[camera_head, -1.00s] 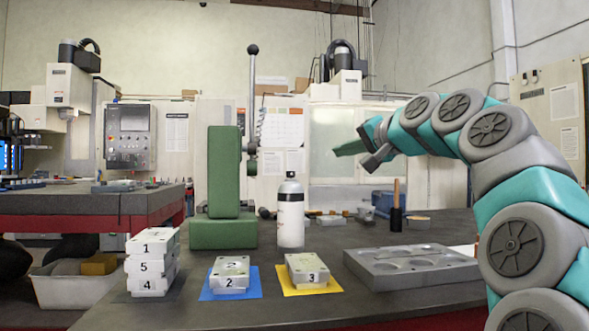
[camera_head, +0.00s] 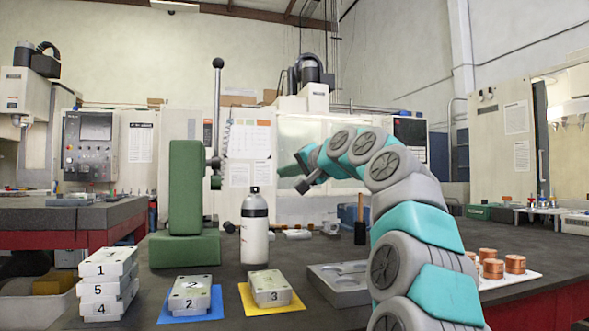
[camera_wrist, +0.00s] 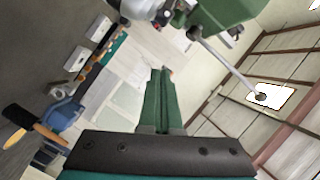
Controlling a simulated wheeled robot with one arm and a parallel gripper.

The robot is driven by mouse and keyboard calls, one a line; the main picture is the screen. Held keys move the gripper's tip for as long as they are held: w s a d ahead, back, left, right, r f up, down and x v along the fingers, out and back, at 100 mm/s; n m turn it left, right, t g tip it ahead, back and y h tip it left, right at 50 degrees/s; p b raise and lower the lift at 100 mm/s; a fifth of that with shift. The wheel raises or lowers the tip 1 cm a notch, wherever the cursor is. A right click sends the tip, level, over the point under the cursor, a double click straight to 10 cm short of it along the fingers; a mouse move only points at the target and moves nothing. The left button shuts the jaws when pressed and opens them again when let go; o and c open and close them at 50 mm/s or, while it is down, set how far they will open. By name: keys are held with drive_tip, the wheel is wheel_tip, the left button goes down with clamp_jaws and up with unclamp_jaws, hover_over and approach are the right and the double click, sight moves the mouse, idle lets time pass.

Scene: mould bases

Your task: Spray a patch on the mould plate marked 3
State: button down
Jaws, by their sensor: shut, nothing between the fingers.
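The mould plate marked 3 (camera_head: 271,289) lies flat on a yellow mat (camera_head: 245,296) near the front of the table. A white spray can with a dark top (camera_head: 254,232) stands upright behind it. My gripper (camera_head: 280,176) is raised in the air above and behind the plate, to the right of the can, touching neither. In the wrist view its green fingers (camera_wrist: 160,100) are together with nothing between them.
Plate 2 (camera_head: 190,295) lies on a blue mat (camera_head: 163,318). Plates 1, 5 and 4 are stacked (camera_head: 107,284) at the left. A green press (camera_head: 185,205) stands behind. A grey mould base (camera_head: 340,285) and copper pieces (camera_head: 515,264) are at the right.

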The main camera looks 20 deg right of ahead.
sight(255, 190)
drive_tip(key=shift+w+a+f, duration=0.25)
drive_tip(key=shift+a+f, duration=0.2)
drive_tip(key=shift+a, duration=0.25)
drive_tip(key=shift+w+a+f, duration=0.2)
drive_tip(key=shift+a+f, duration=0.2)
drive_tip(key=shift+a, duration=0.25)
drive_tip(key=shift+w+a+f, duration=0.25)
drive_tip(key=shift+a+f, duration=0.2)
drive_tip(key=shift+a, duration=0.25)
